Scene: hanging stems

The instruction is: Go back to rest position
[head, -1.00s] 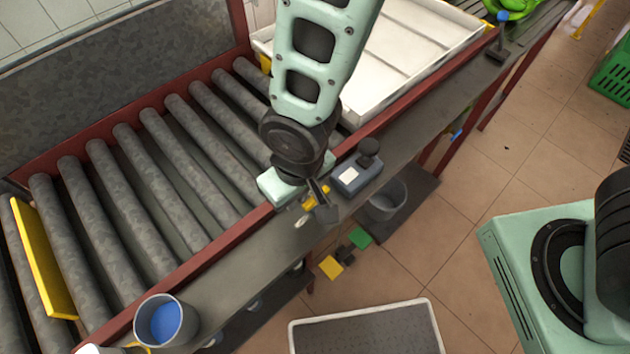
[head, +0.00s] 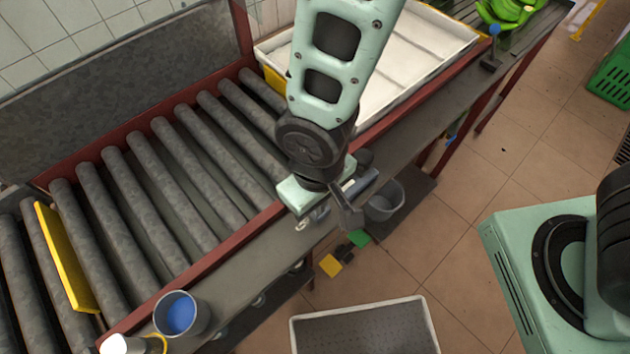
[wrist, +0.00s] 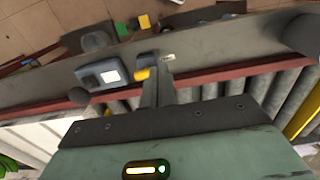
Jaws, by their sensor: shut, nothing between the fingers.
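My gripper (head: 347,214) hangs at the end of my pale green arm, over the front edge of the roller conveyor's grey ledge. Its fingers are together and empty, and they also show closed in the wrist view (wrist: 160,86). In the head view the gripper and wrist partly hide a blue-grey box (head: 366,182) on the ledge. In the wrist view this box (wrist: 103,74) shows its white label, and a yellow-and-dark item (wrist: 143,73) lies by the fingertips, apart from the box.
The roller conveyor (head: 150,200) carries a yellow board (head: 66,258). A grey cup with blue inside (head: 181,315) stands on the ledge at lower left. A white tray (head: 440,50) and green bananas (head: 507,12) lie behind. A grey bucket (head: 384,201) sits lower down.

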